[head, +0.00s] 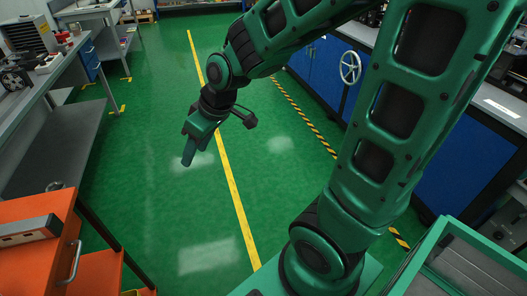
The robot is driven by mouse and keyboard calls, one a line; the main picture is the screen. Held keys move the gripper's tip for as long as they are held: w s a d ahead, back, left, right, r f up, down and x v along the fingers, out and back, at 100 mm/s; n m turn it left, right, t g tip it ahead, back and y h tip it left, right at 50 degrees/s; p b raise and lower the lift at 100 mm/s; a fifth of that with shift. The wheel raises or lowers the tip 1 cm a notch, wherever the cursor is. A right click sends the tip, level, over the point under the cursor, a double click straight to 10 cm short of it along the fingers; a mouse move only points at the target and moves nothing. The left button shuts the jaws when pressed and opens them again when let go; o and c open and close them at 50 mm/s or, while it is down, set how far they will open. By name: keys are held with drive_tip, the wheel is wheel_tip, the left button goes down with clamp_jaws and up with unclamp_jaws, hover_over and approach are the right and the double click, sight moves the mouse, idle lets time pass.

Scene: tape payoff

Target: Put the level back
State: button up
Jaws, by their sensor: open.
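My gripper (190,150) hangs over the open green floor near the middle of the view, pointing down, with nothing seen between its fingers. It is open, though its fingers overlap from this angle. A long grey bar-like thing with a dark, reddish end (30,230) lies on top of the orange cabinet (50,207) at the lower left. It may be the level, but I cannot tell for sure. My gripper is well apart from it, up and to the right in the picture.
A grey workbench (50,75) with equipment runs along the left. Blue cabinets (325,70) with a handwheel (350,67) stand on the right. A green-rimmed tray (432,250) is at the lower right. The floor (150,190) between is clear, with a yellow line (222,165).

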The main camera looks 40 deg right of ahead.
drive_tip(key=s+d+r+m+g+h, duration=0.1)
drive_tip(key=s+d+m+g, duration=0.1)
drive_tip(key=s+d+m, duration=0.3)
drive_tip(key=s+d+r+m+g+h, duration=0.1)
drive_tip(key=s+d+m, duration=0.5)
drive_tip(key=s+d, duration=0.7)
drive_tip(key=s+g, duration=0.1)
drive_tip(key=s, duration=0.3)
drive_tip(key=shift+r+m+g+h, duration=0.25)
drive_tip(key=shift+m+g+h, duration=0.05)
drive_tip(key=shift+g+h, duration=0.1)
